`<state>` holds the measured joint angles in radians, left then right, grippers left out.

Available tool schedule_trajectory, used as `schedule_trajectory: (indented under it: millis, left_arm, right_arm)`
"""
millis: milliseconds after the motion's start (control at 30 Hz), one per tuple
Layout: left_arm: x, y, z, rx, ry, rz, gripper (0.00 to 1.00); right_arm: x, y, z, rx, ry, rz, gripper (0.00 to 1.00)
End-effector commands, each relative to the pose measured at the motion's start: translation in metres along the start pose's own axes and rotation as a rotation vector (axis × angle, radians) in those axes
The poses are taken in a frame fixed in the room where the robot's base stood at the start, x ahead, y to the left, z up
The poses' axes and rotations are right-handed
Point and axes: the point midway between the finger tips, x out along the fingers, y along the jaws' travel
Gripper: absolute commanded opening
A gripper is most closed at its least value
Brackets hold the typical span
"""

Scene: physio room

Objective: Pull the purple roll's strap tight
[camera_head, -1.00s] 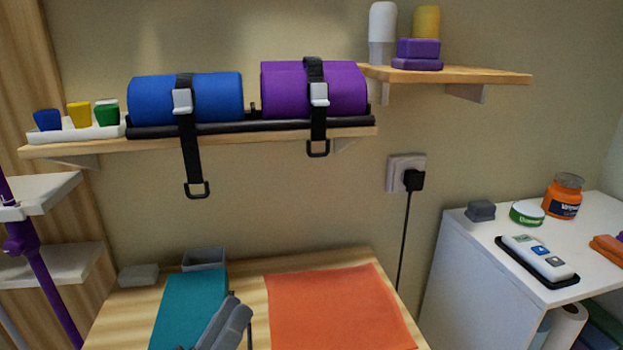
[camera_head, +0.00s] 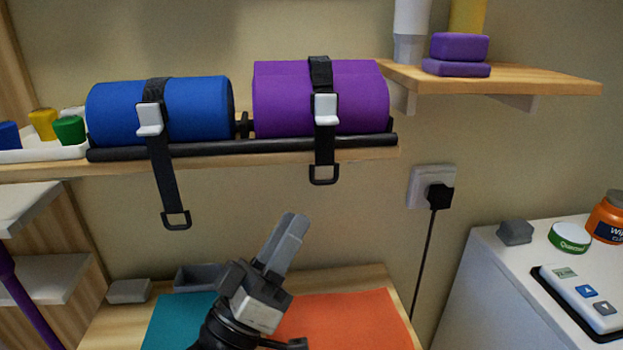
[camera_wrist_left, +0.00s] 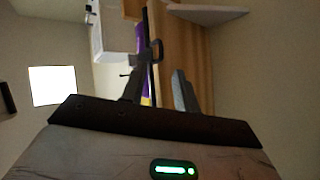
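The purple roll (camera_head: 285,105) lies on the wall shelf, right of the blue roll. Its black strap (camera_head: 325,145) passes over it through a white buckle (camera_head: 325,108) and hangs below the shelf edge, ending in a black loop (camera_head: 323,174). My left gripper (camera_head: 291,225) is below the loop and a little left of it, apart from it. In the left wrist view its fingers (camera_wrist_left: 158,82) stand apart with nothing held, and part of the purple roll (camera_wrist_left: 141,45) shows beyond them. My right gripper is in neither view.
The blue roll (camera_head: 205,105) has its own hanging strap (camera_head: 163,180) and loop to the left. A dark bar (camera_head: 220,148) runs along the shelf front. A socket with a plug (camera_head: 438,195) is on the wall at right. Wall space below the purple roll's loop is clear.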

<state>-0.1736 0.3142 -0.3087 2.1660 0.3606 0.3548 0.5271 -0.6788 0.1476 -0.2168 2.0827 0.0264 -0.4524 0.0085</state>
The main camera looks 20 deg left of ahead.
Motion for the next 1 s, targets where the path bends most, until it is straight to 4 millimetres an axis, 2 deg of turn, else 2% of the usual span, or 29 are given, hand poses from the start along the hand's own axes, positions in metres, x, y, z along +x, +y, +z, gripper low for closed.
schedule_trajectory:
  millis: [33, 100, 300, 467, 733, 767, 800, 867, 1000]
  left_arm:
    - [0.014, 0.003, -0.003, 0.000, 0.004, 0.003, 0.31]
    - [0.027, 0.002, -0.003, 0.001, 0.003, 0.002, 0.31]
    - [0.053, 0.001, -0.001, 0.000, 0.001, 0.001, 0.31]
    - [0.061, 0.001, 0.000, 0.000, -0.001, 0.000, 0.31]
    - [0.062, 0.000, 0.000, 0.000, -0.001, 0.000, 0.31]
    - [0.062, 0.000, 0.000, 0.000, -0.001, 0.000, 0.25]
    - [0.062, 0.000, 0.000, 0.000, -0.001, 0.000, 0.14]
    - [0.062, 0.000, 0.000, 0.000, -0.001, 0.000, 0.00]
    - [0.061, 0.000, 0.000, 0.001, -0.001, 0.000, 0.00]
  right_arm:
    - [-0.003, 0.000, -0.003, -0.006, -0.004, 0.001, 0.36]
    - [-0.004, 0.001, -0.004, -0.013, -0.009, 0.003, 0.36]
    - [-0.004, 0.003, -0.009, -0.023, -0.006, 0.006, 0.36]
    - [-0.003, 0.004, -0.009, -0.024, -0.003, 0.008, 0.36]
    - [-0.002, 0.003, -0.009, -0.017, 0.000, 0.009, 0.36]
    - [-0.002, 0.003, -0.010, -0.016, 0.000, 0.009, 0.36]
    - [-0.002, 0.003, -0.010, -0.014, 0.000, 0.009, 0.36]
    - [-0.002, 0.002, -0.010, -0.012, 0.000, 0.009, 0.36]
    - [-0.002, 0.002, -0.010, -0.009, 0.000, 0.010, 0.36]
